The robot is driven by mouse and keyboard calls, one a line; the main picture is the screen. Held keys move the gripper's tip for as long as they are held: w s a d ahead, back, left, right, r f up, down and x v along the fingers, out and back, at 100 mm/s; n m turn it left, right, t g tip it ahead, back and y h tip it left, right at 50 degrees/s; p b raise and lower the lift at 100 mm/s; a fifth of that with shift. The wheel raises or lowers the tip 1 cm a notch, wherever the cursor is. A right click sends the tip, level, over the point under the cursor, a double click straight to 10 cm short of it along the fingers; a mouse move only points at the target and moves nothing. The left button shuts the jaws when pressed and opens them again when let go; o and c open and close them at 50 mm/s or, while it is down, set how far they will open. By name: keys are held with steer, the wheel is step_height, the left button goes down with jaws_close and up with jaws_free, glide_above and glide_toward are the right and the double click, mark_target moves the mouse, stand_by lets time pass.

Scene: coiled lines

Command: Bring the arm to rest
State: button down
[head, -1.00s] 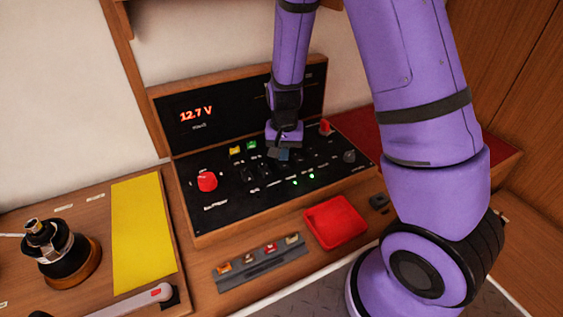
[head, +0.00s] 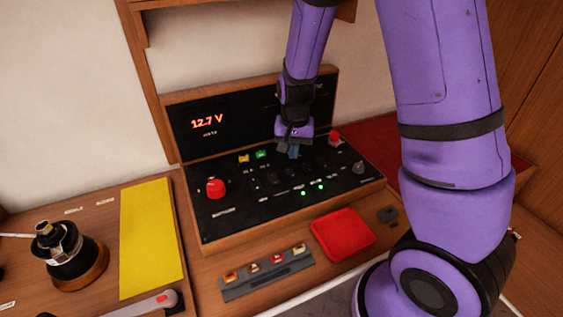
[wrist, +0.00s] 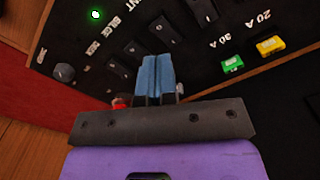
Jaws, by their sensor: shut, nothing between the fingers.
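My gripper (head: 293,152) is over the back middle of the black switch panel (head: 245,210), below the upright display board. In the wrist view, my gripper's blue-tipped fingers (wrist: 156,78) are together with nothing between them, and the panel (wrist: 115,65) lies beyond them. From these views I cannot tell whether the fingertips touch the panel. My purple arm fills the right of the head view and hides part of the bench behind it.
The panel carries a red knob (head: 215,188), a green fuse (head: 262,154) and a yellow fuse (head: 243,158). The display (head: 207,122) reads 12.7 V. In front are a red tray (head: 342,234) and a grey fuse rack (head: 267,277). A yellow sheet (head: 150,238) lies left.

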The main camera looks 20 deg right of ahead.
steer(key=s+r+n+t, duration=0.1)
steer(key=s+r, duration=0.2)
steer(key=r, duration=0.3)
steer(key=s+r+n+t+y, duration=0.1)
steer(key=s+r, duration=0.2)
steer(key=r, duration=0.4)
steer(key=s+r+n+t, duration=0.1)
steer(key=s+r, duration=0.2)
steer(key=r, duration=0.3)
steer(key=s+r+n+t, duration=0.1)
steer(key=s+r, duration=0.3)
steer(key=s, duration=0.3)
steer(key=s+d+r+n+t+h, duration=0.1)
steer(key=s+r+n, duration=0.1)
steer(key=s+r, duration=0.3)
steer(key=shift+s+d+r, duration=0.15)
steer(key=shift+s+d, duration=0.05)
steer(key=shift+s, duration=0.85)
steer(key=shift+w, duration=0.1)
